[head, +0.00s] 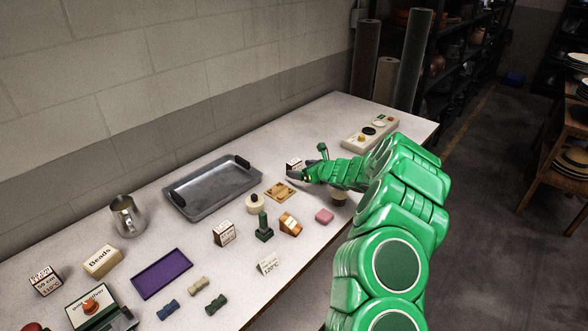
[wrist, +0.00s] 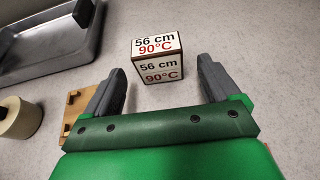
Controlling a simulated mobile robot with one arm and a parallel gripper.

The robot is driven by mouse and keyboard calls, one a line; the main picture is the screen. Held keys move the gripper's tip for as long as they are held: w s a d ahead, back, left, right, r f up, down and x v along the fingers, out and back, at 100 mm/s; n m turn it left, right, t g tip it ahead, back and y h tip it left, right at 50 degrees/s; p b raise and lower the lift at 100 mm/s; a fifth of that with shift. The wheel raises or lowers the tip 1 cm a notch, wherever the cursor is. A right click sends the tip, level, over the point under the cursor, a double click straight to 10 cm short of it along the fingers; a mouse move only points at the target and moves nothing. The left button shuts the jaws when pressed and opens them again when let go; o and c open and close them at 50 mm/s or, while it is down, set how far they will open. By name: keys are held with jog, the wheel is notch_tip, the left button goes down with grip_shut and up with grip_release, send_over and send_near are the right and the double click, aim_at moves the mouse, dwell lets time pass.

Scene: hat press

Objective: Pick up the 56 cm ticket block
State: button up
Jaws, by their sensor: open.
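The 56 cm ticket block (wrist: 158,68) is a small brown block with white faces, reading "56 cm 90°C" on its top and front in the wrist view. It rests on the pale table, a little ahead of my gripper (wrist: 163,78), roughly centred between the open fingers. The fingers are apart and do not touch it. In the head view the block (head: 293,163) shows just beyond my gripper (head: 298,176), which is low over the table; its lower part is hidden there.
A grey metal tray (head: 213,209) lies to the left. A wooden plate (head: 280,192) and a cream round piece (head: 254,205) are close by. Two similar labelled blocks stand nearer, one here (head: 224,234) and one at far left (head: 45,280). A control box (head: 365,133) stands behind.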

aim_at(297, 169)
jog(key=x, duration=0.2)
jog(key=shift+w+a+f, duration=0.1)
jog(key=shift+a+f, duration=0.05)
jog(key=shift+f, duration=0.2)
jog(key=shift+x, duration=1.15)
jog(key=shift+r, duration=0.1)
jog(key=c, duration=1.1)
jog(key=shift+o, duration=0.2)
